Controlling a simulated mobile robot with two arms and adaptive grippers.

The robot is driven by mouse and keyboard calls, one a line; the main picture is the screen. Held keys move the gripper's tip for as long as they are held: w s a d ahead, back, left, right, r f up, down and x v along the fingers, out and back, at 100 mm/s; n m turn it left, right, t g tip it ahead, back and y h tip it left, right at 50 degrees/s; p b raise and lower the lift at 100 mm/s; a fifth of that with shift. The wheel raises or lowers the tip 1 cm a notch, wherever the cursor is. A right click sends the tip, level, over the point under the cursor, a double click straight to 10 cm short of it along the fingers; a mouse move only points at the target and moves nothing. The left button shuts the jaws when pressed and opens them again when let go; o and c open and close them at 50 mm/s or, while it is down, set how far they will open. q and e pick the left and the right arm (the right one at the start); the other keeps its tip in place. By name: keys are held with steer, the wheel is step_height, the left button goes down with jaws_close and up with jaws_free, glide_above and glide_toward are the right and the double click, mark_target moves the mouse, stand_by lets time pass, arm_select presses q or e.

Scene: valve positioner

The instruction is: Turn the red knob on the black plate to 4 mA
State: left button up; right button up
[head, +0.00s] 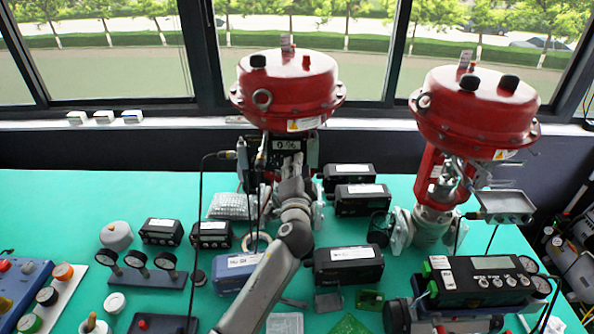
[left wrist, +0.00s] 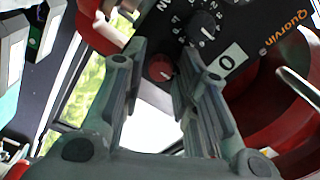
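The black plate (head: 311,150) is mounted on the left red valve, partly hidden behind my gripper in the head view. In the left wrist view the plate (left wrist: 238,22) carries a red knob (left wrist: 160,68) with a pale pointer mark and a black knob (left wrist: 203,25) with printing around it. The mA marks are too small to read. My left gripper (head: 291,163) is raised in front of the plate. In the wrist view its fingers (left wrist: 157,60) are open, with the red knob showing in the gap between their tips. I cannot tell whether they touch it. My right gripper is not seen.
The left red actuator (head: 288,85) is above the plate, and a second red valve (head: 475,115) stands to the right. The green table (head: 60,205) holds black boxes (head: 348,265), gauges (head: 137,260) and a blue panel (head: 22,285). A black cable (head: 203,200) hangs left of my gripper.

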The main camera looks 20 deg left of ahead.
arm_select(q)
steer(key=v, duration=1.2)
steer(key=shift+s, duration=0.1)
